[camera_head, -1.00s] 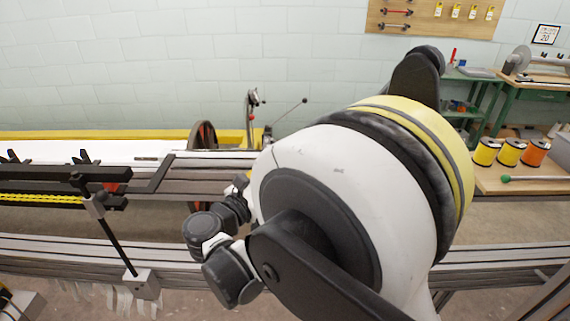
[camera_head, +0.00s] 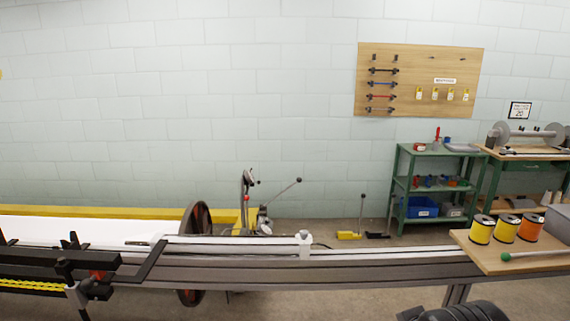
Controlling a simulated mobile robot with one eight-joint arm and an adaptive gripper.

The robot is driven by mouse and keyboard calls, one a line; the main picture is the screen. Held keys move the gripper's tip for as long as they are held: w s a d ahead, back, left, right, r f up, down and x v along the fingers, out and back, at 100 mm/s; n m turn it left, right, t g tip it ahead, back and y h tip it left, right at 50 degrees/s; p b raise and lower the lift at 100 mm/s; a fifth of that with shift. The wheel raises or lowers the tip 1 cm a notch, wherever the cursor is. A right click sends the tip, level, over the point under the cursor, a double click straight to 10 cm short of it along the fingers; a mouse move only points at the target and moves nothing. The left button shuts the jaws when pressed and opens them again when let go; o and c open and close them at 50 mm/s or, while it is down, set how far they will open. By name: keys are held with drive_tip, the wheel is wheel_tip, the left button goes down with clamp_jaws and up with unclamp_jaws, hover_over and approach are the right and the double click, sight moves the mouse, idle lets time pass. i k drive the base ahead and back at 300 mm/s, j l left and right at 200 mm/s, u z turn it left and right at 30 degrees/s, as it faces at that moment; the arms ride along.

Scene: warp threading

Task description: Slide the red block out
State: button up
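A small red piece (camera_head: 98,275), which may be the red block, shows at the lower left among black bars (camera_head: 60,256). It is partly hidden by the black parts in front of it, so its full shape cannot be told. A yellow strip (camera_head: 30,286) runs along the bars to its left. My gripper is not in view. Only a dark rounded part of my arm shows at the bottom edge, right of centre, far from the red piece.
A long grey rail (camera_head: 380,264) crosses the lower picture. A white block (camera_head: 305,243) stands on it. Yellow and orange spools (camera_head: 505,229) stand on a wooden board at the right. A green shelf (camera_head: 402,185) stands behind. A dark wheel (camera_head: 197,225) stands behind the rail.

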sight(87, 285)
drive_tip(key=u, duration=1.7)
drive_tip(key=j+u, duration=0.2)
drive_tip(key=j, duration=0.2)
drive_tip(key=i+j+u, duration=0.15)
drive_tip(key=j, duration=0.25)
drive_tip(key=i+j+u, duration=0.2)
drive_tip(key=j, duration=0.2)
drive_tip(key=k, duration=0.1)
